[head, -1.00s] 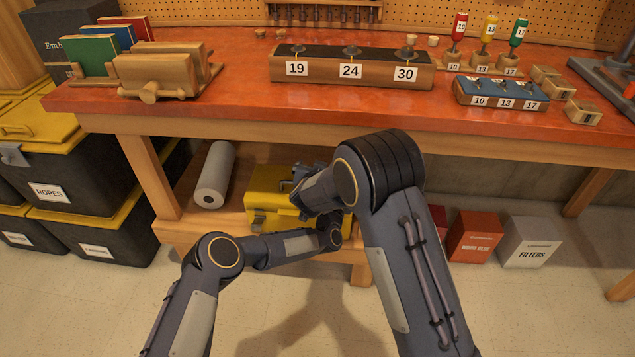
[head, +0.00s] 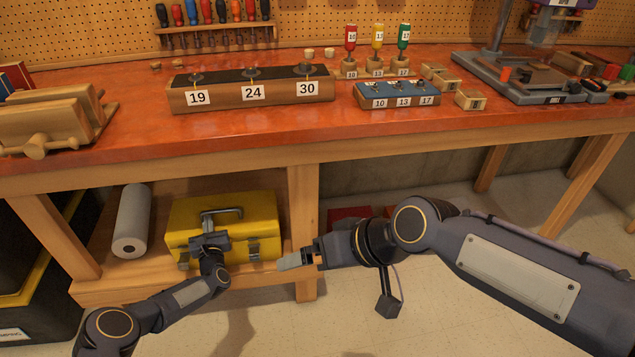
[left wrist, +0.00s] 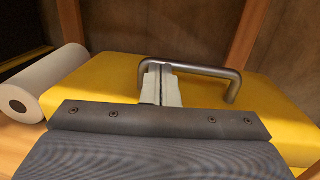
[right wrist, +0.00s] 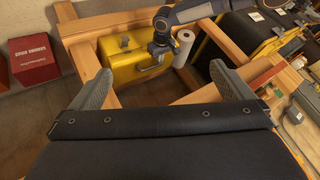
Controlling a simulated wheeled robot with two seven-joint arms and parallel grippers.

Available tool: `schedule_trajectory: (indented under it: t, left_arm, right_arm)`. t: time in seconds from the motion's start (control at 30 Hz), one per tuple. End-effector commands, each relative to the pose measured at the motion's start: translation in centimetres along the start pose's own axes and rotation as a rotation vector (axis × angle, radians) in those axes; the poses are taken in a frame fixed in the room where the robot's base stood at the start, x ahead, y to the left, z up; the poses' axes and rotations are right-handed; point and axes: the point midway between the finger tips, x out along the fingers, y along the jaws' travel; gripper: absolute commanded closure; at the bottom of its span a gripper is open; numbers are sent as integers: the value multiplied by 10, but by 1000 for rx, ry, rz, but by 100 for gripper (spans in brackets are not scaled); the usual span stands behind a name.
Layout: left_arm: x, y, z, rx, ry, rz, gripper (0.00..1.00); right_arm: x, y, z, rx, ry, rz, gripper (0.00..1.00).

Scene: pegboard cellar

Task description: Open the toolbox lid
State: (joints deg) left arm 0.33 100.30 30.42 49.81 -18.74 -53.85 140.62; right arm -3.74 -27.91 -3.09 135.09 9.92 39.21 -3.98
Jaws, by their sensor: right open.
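The yellow toolbox (head: 262,216) sits on the low shelf under the workbench, its lid down and its grey handle (head: 238,211) upright. Metal latches (head: 252,249) show on its front. My left gripper (head: 208,236) is at the toolbox, in front of the handle's left part. In the left wrist view its fingers (left wrist: 160,84) are together and overlap the handle bar (left wrist: 205,70); whether they touch it I cannot tell. My right gripper (head: 300,259) is open and empty, to the right of the toolbox. The toolbox also shows in the right wrist view (right wrist: 116,48).
A white paper roll (head: 132,222) lies left of the toolbox. The red bench top (head: 330,128) overhangs the shelf, and a wooden leg (head: 303,205) stands right of the toolbox. Red boxes (right wrist: 34,60) stand on the floor. Numbered blocks (head: 250,95) sit on the bench.

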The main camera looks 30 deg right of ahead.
Motion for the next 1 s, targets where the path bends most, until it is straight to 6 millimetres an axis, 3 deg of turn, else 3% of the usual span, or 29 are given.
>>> schedule_trajectory:
  t: [0.03,0.2,0.33,0.53,1.0]
  left_arm:
    - [-14,-96,25,-8,-27,-140,100]
    - [-14,-92,25,-7,-29,-135,100]
    - [-12,-91,28,-6,-23,-132,100]
    - [10,-93,52,0,89,-129,100]
    - [10,-94,52,5,98,-130,100]
  right_arm:
    - [-9,6,17,-1,-11,25,0]
    - [-22,21,61,0,-68,101,0]
    - [-26,27,76,3,-91,131,0]
    - [-18,34,85,5,-98,138,0]
    - [-21,32,82,6,-97,137,0]
